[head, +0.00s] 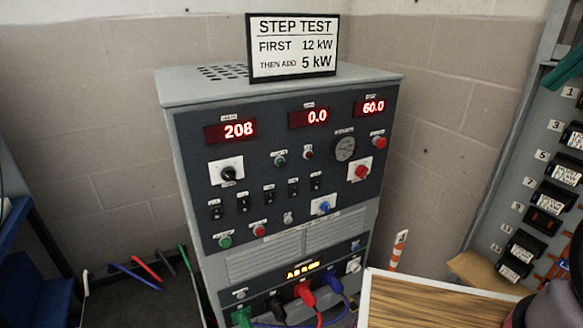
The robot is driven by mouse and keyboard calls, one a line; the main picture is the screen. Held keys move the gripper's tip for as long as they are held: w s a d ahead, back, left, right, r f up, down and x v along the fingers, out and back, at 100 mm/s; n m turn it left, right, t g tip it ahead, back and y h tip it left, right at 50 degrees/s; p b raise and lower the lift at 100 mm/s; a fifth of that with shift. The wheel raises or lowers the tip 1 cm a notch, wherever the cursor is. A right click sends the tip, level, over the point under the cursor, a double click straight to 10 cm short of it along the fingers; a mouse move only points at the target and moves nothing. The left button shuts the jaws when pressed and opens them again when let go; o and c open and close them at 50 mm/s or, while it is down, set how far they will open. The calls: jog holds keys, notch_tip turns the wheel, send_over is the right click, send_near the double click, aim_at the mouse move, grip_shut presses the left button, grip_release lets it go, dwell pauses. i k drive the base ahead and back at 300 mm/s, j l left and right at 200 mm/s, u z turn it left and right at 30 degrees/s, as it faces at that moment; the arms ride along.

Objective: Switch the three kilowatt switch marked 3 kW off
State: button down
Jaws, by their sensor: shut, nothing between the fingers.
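A grey cabinet with a dark front panel (190,150) stands in the corner of the room. A row of several small black switches (268,195) crosses the middle of the panel. Their labels are too small to read, so I cannot tell which one is marked 3 kW or how each is set. Three red displays read 208 (232,130), 0.0 (310,117) and 60.0 (370,106). My gripper is not in view; a dark rounded part at the lower right edge may be my arm.
A sign (293,47) on the cabinet reads STEP TEST, FIRST 12 kW, THEN ADD 5 kW. Coloured plugs (305,293) and cables hang at the cabinet's foot. A wood-topped surface (425,303) lies at the lower right, before a breaker panel (560,172). Blue racking (35,255) stands left.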

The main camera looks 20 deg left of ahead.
aim_at(244, 206)
jog(key=k+u, duration=0.15)
jog(key=u, duration=0.85)
